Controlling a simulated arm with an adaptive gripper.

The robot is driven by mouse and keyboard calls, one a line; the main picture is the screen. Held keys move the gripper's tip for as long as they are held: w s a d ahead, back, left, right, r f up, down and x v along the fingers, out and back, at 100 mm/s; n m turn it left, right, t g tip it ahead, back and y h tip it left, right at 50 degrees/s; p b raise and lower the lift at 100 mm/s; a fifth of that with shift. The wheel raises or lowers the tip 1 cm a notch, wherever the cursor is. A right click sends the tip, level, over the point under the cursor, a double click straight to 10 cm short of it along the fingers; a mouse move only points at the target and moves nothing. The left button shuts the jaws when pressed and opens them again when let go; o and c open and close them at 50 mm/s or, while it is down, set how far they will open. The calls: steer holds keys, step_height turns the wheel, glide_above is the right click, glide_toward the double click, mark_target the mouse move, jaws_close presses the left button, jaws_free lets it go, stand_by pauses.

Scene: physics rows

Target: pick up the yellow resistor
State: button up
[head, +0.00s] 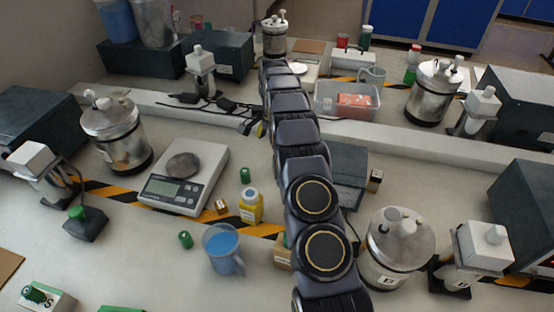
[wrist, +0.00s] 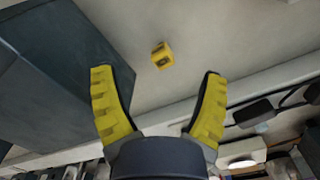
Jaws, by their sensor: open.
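A small yellow block with dark marks, which looks like the yellow resistor (wrist: 162,55), lies on the pale bench in the wrist view. It sits above the gap between my fingertips in the picture, apart from both. My gripper (wrist: 156,82) is open, its two yellow ribbed fingers spread with nothing between them. In the head view, small yellow-brown blocks lie by the scale (head: 221,206) and right of the dark box (head: 376,180). I cannot tell whether either is the same block. My arm hides the middle of the bench and most of my gripper there.
A large dark box (wrist: 55,75) stands close to my left finger in the wrist view. Black cables (wrist: 258,110) lie at right. In the head view, a scale (head: 208,160), yellow bottle (head: 251,207), blue mug (head: 222,249) and metal canister (head: 398,240) stand around the arm.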

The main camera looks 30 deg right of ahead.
steer(key=f, duration=0.1)
steer(key=d+f, duration=0.1)
steer(key=d+f+m, duration=0.1)
steer(key=shift+w, duration=0.25)
steer(key=shift+w+d+f, duration=0.15)
steer(key=shift+f, duration=1.85)
steer(key=shift+w+d+f, duration=0.15)
steer(key=shift+f, duration=1.8)
steer(key=c, duration=1.2)
